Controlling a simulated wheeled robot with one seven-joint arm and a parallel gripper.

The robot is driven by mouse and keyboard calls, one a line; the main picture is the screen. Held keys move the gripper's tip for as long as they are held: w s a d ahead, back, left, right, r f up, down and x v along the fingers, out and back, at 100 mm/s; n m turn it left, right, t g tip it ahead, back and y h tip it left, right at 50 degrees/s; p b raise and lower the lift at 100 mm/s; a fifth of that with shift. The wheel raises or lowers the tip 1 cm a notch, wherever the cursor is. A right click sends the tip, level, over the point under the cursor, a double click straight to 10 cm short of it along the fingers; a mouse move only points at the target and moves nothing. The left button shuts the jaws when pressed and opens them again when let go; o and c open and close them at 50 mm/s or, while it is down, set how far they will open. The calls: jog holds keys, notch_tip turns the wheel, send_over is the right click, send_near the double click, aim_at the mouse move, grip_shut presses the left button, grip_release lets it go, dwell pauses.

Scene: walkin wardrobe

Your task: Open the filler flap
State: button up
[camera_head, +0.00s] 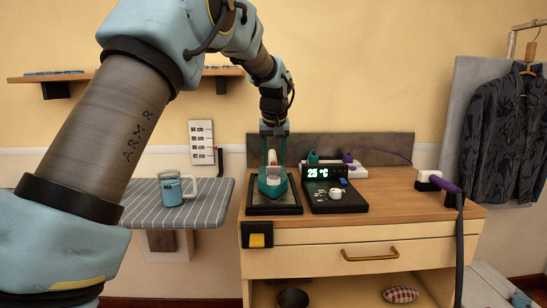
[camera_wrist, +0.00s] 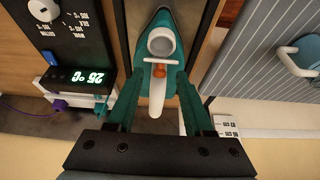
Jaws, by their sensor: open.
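A teal and white steam iron (camera_head: 272,187) rests on a dark stand (camera_head: 290,209) at the left of the wooden dresser top. In the wrist view the iron (camera_wrist: 167,18) points to the top, with a round white part (camera_wrist: 161,43), a white handle (camera_wrist: 155,104) and a small orange piece (camera_wrist: 159,70). I cannot tell for sure which part is the filler flap, or whether it is open. My gripper (camera_head: 273,150) points down over the iron; in the wrist view its teal fingers (camera_wrist: 160,95) are apart on either side of the handle, with nothing visibly held.
A black control box (camera_head: 345,205) reading 25 °C stands right of the iron. Behind are a dark backboard (camera_head: 390,145) and a power strip (camera_head: 349,168).

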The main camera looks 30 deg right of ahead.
jog(key=shift+w+f, duration=0.1)
jog(key=shift+f, duration=0.15)
grip_shut()
dwell(0.3)
